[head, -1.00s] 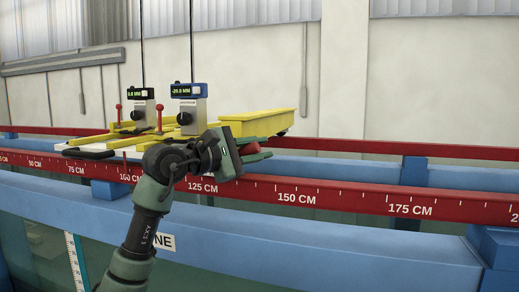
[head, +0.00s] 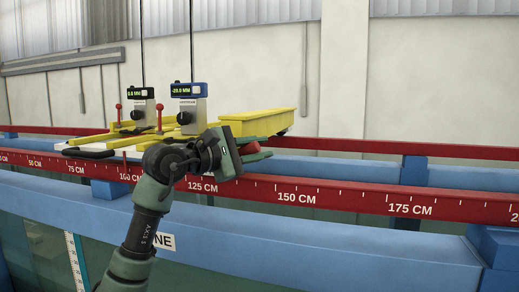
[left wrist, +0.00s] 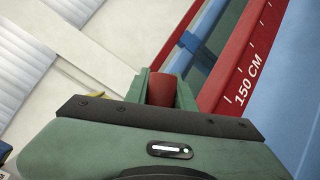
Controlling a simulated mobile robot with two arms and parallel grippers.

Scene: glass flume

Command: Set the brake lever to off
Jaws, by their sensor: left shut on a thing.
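My left gripper (head: 261,149) reaches over the red rail to the right end of the carriage. It is shut on a red handle (head: 250,148), which appears to be the brake lever. In the left wrist view the red handle (left wrist: 161,90) stands between the two green fingers, with its lower part hidden by the gripper body. Its base and any on or off marks are hidden, so its setting cannot be told. My right gripper is not in view.
The carriage bears a yellow tray (head: 258,121), two gauges with digital displays (head: 188,91) and thin red-knobbed levers (head: 159,106). The red rail (head: 340,199) with a centimetre scale and the blue flume frame (head: 330,237) run in front. Space above the rail at right is clear.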

